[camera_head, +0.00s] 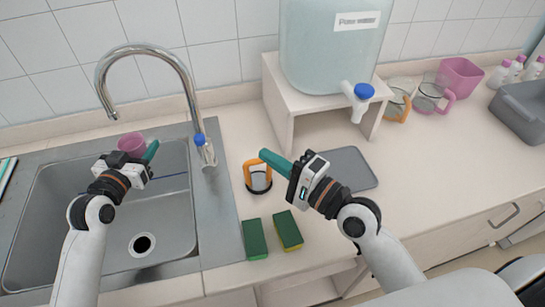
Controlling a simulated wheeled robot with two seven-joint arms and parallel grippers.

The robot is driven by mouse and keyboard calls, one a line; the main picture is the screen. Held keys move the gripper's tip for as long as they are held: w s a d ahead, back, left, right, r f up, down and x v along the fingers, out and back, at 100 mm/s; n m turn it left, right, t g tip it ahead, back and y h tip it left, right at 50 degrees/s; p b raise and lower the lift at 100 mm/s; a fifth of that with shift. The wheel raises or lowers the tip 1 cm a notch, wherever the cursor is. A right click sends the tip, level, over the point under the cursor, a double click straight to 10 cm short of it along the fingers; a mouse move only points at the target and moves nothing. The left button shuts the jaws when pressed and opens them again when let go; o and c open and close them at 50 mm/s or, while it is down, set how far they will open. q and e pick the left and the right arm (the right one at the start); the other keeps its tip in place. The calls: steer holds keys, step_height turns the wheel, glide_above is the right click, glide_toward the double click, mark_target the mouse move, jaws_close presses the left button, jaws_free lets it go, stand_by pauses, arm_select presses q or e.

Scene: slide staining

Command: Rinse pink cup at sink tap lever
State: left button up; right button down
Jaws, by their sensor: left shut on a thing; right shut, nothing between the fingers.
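The pink cup (131,143) is over the back of the sink (190,205), just below the spout end of the curved tap (187,75). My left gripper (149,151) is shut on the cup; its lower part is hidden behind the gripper. No water stream can be made out. The tap lever (201,148), with a blue top, stands at the tap's base, right of the cup. My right gripper (268,157) is shut and empty over the counter, right of the lever and apart from it.
An orange-handled mug (258,178) is beside my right gripper. Green sponges (255,240) lie at the counter's front. A grey mat (350,168), a water dispenser (335,50) on a stand, glass mugs (430,97) and a pink container (460,77) are to the right.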

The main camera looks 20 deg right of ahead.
arm_select(q)
steer(key=shift+s+d+p, duration=0.2)
steer(key=shift+s+p, duration=0.5)
steer(key=shift+s, duration=0.7)
steer(key=shift+s+d+p, duration=0.15)
steer(key=shift+s+p, duration=0.55)
steer(key=shift+s, duration=0.65)
steer(key=shift+r, duration=0.1)
steer(key=s+r+p, duration=0.4)
steer(key=s+p, duration=0.1)
steer(key=p, duration=0.1)
steer(key=shift+d, duration=0.35)
steer(key=shift+w+f, duration=0.1)
stand_by(0.5)
